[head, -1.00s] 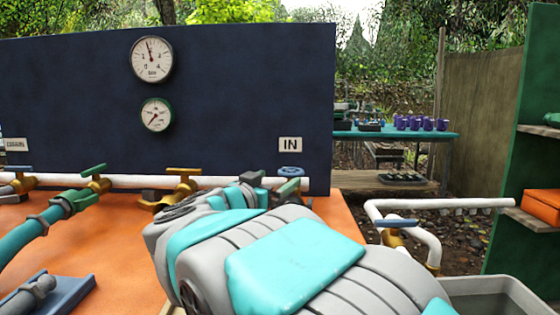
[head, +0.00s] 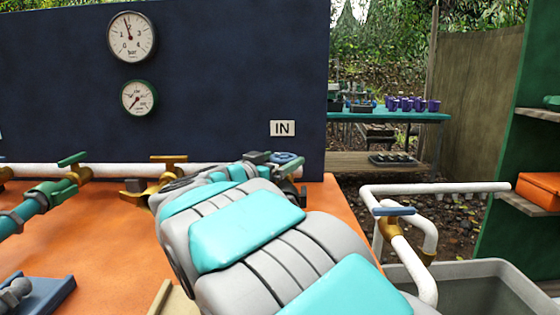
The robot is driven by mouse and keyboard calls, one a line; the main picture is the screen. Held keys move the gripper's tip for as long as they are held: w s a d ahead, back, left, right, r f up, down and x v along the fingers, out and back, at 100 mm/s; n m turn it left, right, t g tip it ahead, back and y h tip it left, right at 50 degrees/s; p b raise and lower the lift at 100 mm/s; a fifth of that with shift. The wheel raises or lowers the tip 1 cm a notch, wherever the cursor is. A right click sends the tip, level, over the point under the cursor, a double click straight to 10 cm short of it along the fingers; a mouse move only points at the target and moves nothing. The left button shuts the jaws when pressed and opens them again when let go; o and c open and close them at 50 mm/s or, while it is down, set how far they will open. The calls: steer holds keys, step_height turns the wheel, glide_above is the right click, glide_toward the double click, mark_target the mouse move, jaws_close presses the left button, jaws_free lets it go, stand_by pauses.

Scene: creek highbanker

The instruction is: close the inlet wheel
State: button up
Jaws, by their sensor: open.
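The blue inlet wheel (head: 287,157) sits on the white pipe just below the IN sign (head: 282,128), in front of the dark blue panel. Only its upper part shows. My gripper (head: 275,164) is at the far end of my arm, at the wheel. Its fingers are open, one at the wheel's left and one in front of its lower right. Whether they touch the wheel cannot be told. My own arm hides the valve body and most of the gripper.
Brass valves with a yellow handle (head: 168,159) and a green handle (head: 72,159) stand along the pipe to the left. Two gauges hang on the panel (head: 220,70). At the right are a white pipe with a blue-handled valve (head: 394,211) and a grey tub (head: 495,268).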

steer(key=shift+w+d, duration=0.1)
steer(key=shift+c, duration=0.2)
steer(key=c, duration=1.1)
steer(key=p, duration=0.3)
steer(key=shift+w+a+r+m+h, duration=0.1)
steer(key=shift+a+r+m+h, duration=0.1)
steer(key=shift+r+m+h, duration=0.2)
steer(key=shift+m+g+h+p, duration=0.5)
steer(key=shift+g+h+p, duration=0.15)
steer(key=shift+p, duration=0.45)
steer(key=m+g+h+p, duration=0.1)
steer(key=g+h+p, duration=0.1)
steer(key=p, duration=0.1)
steer(key=shift+w+a+f+m, duration=0.1)
steer(key=shift+w+a+m, duration=0.05)
steer(key=shift+m, duration=0.25)
steer(key=shift+m+g+h+p, duration=0.45)
steer(key=shift+m+g+p, duration=0.05)
steer(key=shift+g+p, duration=0.15)
steer(key=shift+f, duration=0.15)
steer(key=o, duration=1.1)
